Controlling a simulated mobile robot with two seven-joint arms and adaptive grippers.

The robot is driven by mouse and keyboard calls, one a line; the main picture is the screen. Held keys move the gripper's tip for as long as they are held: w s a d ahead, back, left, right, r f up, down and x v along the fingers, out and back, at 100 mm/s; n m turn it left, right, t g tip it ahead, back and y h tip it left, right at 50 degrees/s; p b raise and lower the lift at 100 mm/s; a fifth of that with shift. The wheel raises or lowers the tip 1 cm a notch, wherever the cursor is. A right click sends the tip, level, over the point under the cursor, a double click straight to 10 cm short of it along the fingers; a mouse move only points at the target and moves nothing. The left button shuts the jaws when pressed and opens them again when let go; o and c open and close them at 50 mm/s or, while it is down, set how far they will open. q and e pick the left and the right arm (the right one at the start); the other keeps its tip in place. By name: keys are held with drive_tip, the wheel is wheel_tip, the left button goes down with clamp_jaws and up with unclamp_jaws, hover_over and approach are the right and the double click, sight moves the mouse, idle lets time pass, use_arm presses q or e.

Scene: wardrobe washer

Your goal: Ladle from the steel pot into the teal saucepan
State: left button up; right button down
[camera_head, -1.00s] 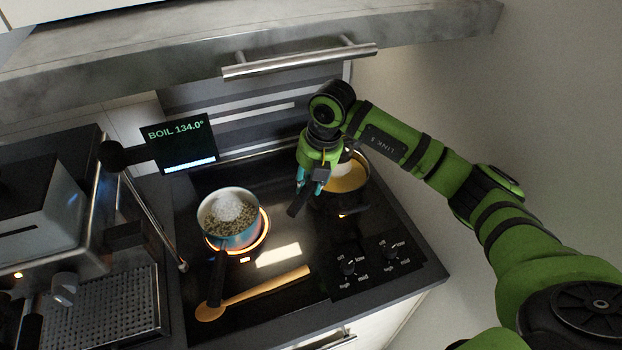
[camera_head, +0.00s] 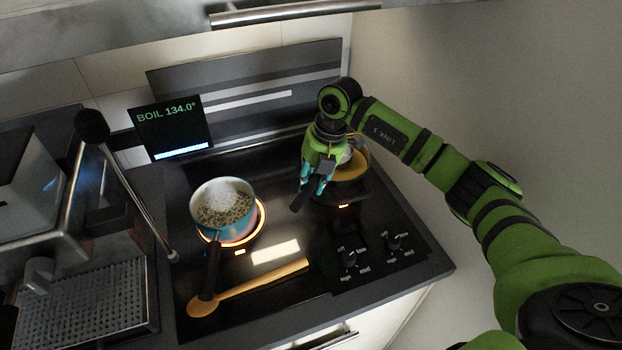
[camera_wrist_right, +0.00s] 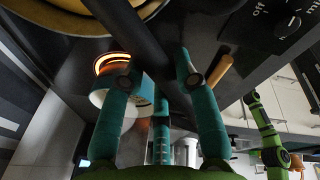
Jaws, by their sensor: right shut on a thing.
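The teal saucepan (camera_head: 228,231) sits on a glowing burner at the middle left in the head view, holding greenish-beige grains under a white patch. Its black handle points to the front. The steel pot (camera_head: 352,181) stands to its right at the back, with yellow contents, partly hidden by my right gripper. My right gripper (camera_head: 309,186) is beside the pot, its fingers shut on the black handle of the ladle (camera_head: 298,202). In the wrist view the handle (camera_wrist_right: 135,35) runs between the teal fingers (camera_wrist_right: 160,85). The ladle's bowl is hidden. My left gripper is out of view.
A wooden spoon (camera_head: 245,288) lies along the front of the cooktop. Knobs (camera_head: 370,252) are at the front right. A display (camera_head: 172,128) reads BOIL 134.0°. A coffee machine (camera_head: 95,250) stands at the left. A wall rises close at the right.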

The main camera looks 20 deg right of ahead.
drive_tip(key=shift+w+d+r+g+y, duration=0.3)
drive_tip(key=shift+r+g+y, duration=0.15)
drive_tip(key=shift+y, duration=0.35)
drive_tip(key=shift+w+d+g+y+b, duration=0.35)
drive_tip(key=shift+g+y+b, duration=0.25)
drive_tip(key=shift+g+y, duration=0.2)
